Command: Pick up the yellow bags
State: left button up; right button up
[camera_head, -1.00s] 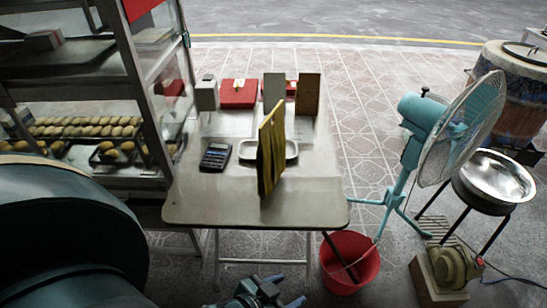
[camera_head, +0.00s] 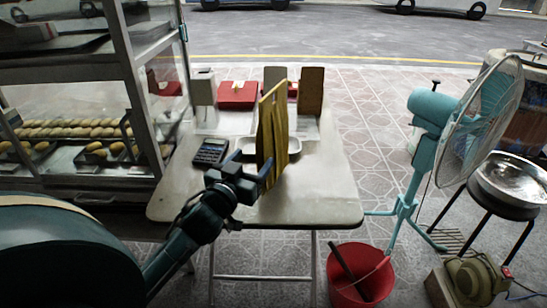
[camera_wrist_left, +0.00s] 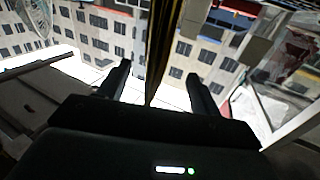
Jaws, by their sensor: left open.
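The yellow bags (camera_head: 273,135) form a thin upright stack above the middle of the table, seen nearly edge-on. My left gripper (camera_head: 252,164) is at their near side, low on the stack. It is open, with one finger to the left of the bags and one to the right. In the left wrist view, the bags (camera_wrist_left: 157,50) show as a narrow yellow and dark strip between the two spread fingertips of the left gripper (camera_wrist_left: 158,85). I cannot tell whether either finger touches them. My right gripper is not in view.
The table (camera_head: 310,205) also bears a calculator (camera_head: 211,151), a white tray (camera_head: 252,146), and a red box (camera_head: 238,95). A glass cabinet (camera_head: 150,55) stands left. A teal fan (camera_head: 432,110) and red bucket (camera_head: 360,275) stand right.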

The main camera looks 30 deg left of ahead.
aim_at(258, 153)
pick_arm(q)
jog(key=w, duration=0.4)
jog(key=shift+a, duration=0.3)
jog(key=w, duration=0.5)
jog(key=shift+w+f, duration=0.1)
jog(key=shift+f, duration=0.15)
jog(key=shift+c, duration=0.6)
jog(key=c, duration=1.1)
